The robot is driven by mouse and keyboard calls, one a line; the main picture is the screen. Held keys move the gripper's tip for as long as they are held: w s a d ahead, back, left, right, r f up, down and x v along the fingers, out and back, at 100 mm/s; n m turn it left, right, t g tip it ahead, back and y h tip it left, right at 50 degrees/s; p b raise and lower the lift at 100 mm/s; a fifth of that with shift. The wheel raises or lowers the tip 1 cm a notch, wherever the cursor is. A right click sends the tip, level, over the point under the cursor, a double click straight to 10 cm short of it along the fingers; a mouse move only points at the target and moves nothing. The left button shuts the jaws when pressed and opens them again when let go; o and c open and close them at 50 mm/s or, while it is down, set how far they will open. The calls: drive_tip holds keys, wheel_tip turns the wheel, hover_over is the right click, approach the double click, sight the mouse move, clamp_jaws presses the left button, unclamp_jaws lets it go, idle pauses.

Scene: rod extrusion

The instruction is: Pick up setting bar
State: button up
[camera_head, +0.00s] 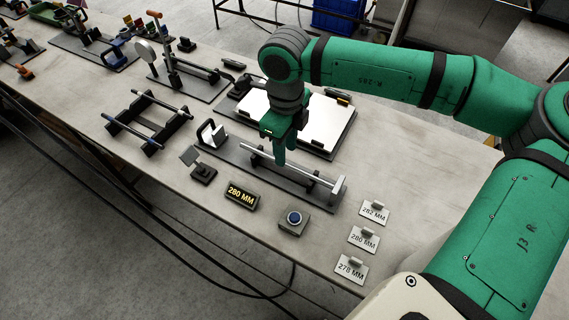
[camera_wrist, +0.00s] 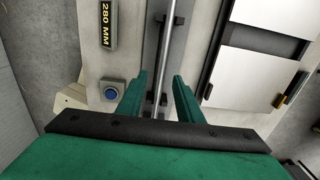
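The setting bar appears to be the thin silver rod (camera_head: 308,175), lying across supports on a long dark base (camera_head: 219,151). My gripper (camera_head: 280,158) points down at the rod's middle part in the head view. In the wrist view my gripper (camera_wrist: 162,78) is open, its two green fingers apart, with the silver rod (camera_wrist: 169,35) running lengthwise between them. A gap shows on each side of the rod. Whether the fingertips are level with the rod or above it, I cannot tell.
A tray with white plates (camera_head: 318,118) lies close behind the rod. In front are a 280 MM display (camera_head: 241,196), a blue button box (camera_head: 293,222) and labelled cards (camera_head: 363,239). A black rack (camera_head: 149,119) and other fixtures stand to the left.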

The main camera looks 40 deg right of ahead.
drive_tip(key=f, duration=0.4)
drive_tip(key=shift+w+d+f, duration=0.1)
drive_tip(key=shift+w+f, duration=0.1)
drive_tip(key=shift+f, duration=0.2)
drive_tip(key=shift+c, duration=0.2)
clamp_jaws()
wheel_tip(320, 180, up, 10)
drive_tip(key=shift+w, duration=0.1)
